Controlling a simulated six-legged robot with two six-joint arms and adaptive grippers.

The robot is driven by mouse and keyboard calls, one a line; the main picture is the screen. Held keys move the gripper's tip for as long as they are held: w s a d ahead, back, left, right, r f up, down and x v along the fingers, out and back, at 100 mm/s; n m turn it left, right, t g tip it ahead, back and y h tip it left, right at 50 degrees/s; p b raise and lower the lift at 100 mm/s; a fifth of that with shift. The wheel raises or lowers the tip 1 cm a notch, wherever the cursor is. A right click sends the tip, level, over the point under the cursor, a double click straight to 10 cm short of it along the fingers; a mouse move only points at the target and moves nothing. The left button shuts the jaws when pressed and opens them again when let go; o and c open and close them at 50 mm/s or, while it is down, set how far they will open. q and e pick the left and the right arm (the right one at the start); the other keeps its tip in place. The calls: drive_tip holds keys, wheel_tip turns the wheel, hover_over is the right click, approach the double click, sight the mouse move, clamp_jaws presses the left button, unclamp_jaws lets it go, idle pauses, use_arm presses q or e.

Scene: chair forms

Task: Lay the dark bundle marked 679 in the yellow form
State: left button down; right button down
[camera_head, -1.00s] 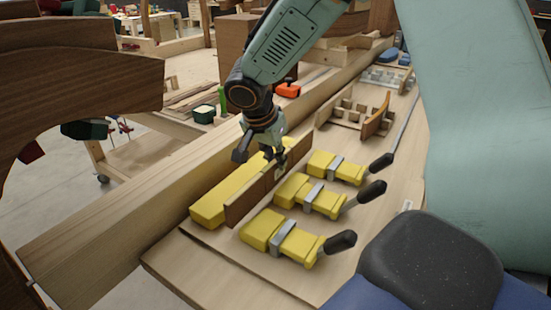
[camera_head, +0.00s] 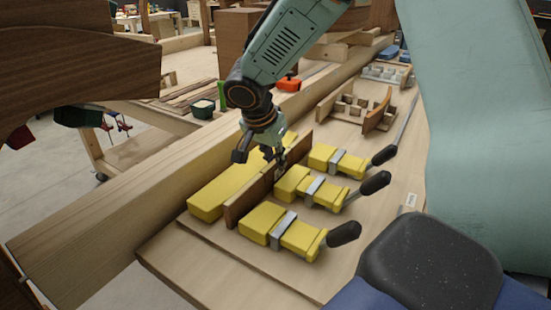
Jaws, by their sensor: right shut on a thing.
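The dark bundle (camera_head: 252,199) is a brown wooden strip standing on its long edge. It lies between the long yellow block (camera_head: 222,192) of the yellow form and the row of yellow clamp blocks (camera_head: 262,222). No 679 mark is legible. My right gripper (camera_head: 279,161) comes down from above and is shut on the bundle near its middle, hiding a little of it. I cannot tell whether the bundle's lower edge touches the board. My left gripper is not in view.
Black-handled clamps (camera_head: 343,234) stick out to the right of the form. A pale wooden form with a curved brown piece (camera_head: 377,111) stands farther back. A thick wooden beam (camera_head: 120,210) runs along the left. A dark padded seat-like shape (camera_head: 430,262) fills the lower right.

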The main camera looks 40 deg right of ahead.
drive_tip(key=shift+s+f+b, duration=0.1)
drive_tip(key=shift+f+b, duration=0.1)
drive_tip(key=shift+b, duration=0.1)
drive_tip(key=c, duration=1.3)
unclamp_jaws()
drive_tip(key=shift+o, duration=0.2)
drive_tip(key=shift+r, duration=0.1)
drive_tip(key=v, duration=1.1)
drive_tip(key=shift+r, duration=0.4)
drive_tip(key=shift+s+a, duration=0.1)
drive_tip(key=shift+a, duration=0.15)
